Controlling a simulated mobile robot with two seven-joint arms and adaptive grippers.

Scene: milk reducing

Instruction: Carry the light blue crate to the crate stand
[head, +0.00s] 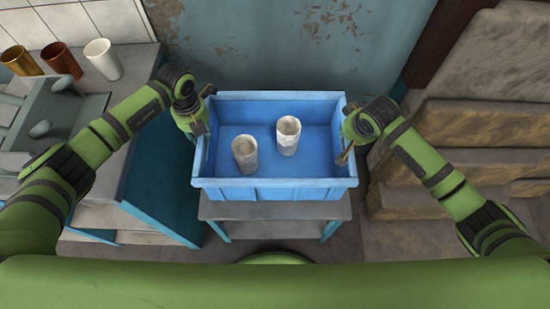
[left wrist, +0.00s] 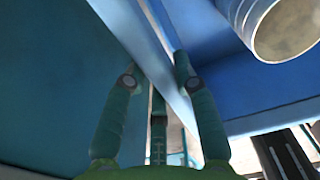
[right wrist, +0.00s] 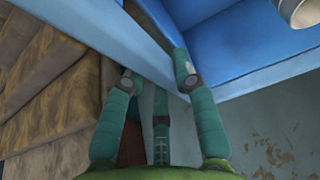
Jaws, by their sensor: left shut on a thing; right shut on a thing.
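The light blue crate (head: 272,190) is in the middle of the head view, upright, with two whitish cups (head: 245,153) (head: 288,135) standing in it. My left gripper (head: 200,135) is shut on the crate's left wall; the left wrist view shows its fingers (left wrist: 158,75) on both sides of that wall. My right gripper (head: 345,154) is shut on the right wall, with its fingers (right wrist: 158,75) astride it in the right wrist view. A grey-topped stand (head: 275,210) with blue legs shows below the crate. I cannot tell whether the crate rests on it.
At the left is a counter with a copper cup (head: 62,60), a white cup (head: 103,60) and a golden cup (head: 21,61). A worn blue-grey wall (head: 290,50) stands behind the crate. Stacked brown blocks (head: 470,130) fill the right side.

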